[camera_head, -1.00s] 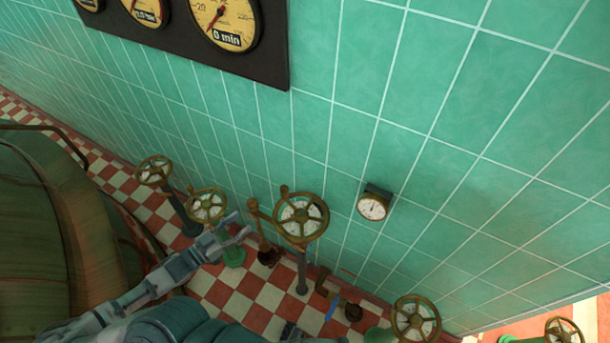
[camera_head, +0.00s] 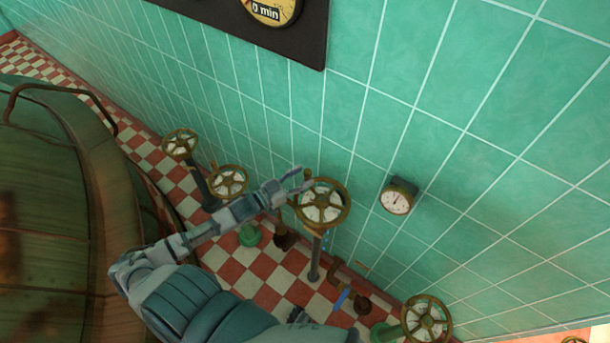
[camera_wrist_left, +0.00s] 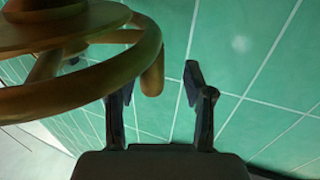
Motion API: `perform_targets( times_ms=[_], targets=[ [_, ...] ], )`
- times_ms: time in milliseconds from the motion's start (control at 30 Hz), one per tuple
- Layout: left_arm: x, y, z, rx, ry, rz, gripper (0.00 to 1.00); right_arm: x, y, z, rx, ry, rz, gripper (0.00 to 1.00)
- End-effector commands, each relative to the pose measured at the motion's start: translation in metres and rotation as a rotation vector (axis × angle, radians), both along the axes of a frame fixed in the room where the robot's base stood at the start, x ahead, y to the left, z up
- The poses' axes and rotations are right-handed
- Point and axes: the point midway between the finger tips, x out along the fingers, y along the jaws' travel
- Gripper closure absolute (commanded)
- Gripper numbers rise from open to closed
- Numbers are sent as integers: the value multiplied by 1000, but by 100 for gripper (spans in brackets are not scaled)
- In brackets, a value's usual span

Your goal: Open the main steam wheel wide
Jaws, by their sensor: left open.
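A brass handwheel with a pale dial face (camera_head: 323,206) stands on a dark post in front of the tiled wall. It is the wheel closest to my left gripper (camera_head: 298,182), which is open just at its upper left rim. In the left wrist view the wheel rim (camera_wrist_left: 75,105) fills the left side. A rounded peg handle (camera_wrist_left: 153,68) hangs from the rim, in line with the gap between the open fingers (camera_wrist_left: 157,88). I cannot tell whether any finger touches it. My right gripper is not in view.
Other handwheels stand at left (camera_head: 180,144), beside my forearm (camera_head: 228,181) and at lower right (camera_head: 426,318). A small gauge (camera_head: 397,197) is on the wall, right of the wheel. A big copper kettle (camera_head: 50,210) takes up the left. The chequered floor (camera_head: 262,265) shows below.

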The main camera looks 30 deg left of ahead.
Motion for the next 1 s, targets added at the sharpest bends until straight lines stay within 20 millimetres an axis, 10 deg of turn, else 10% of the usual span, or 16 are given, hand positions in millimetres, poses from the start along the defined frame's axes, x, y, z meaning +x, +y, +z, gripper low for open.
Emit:
perform_targets(
  times_ms=[467,700,1000],
  targets=[
    [16,-6,0,-3,-1,-1,47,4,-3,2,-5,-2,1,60],
    [15,-6,0,-2,0,0,100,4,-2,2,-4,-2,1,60],
    [18,-7,0,-1,-1,2,100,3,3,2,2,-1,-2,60]
  ],
)
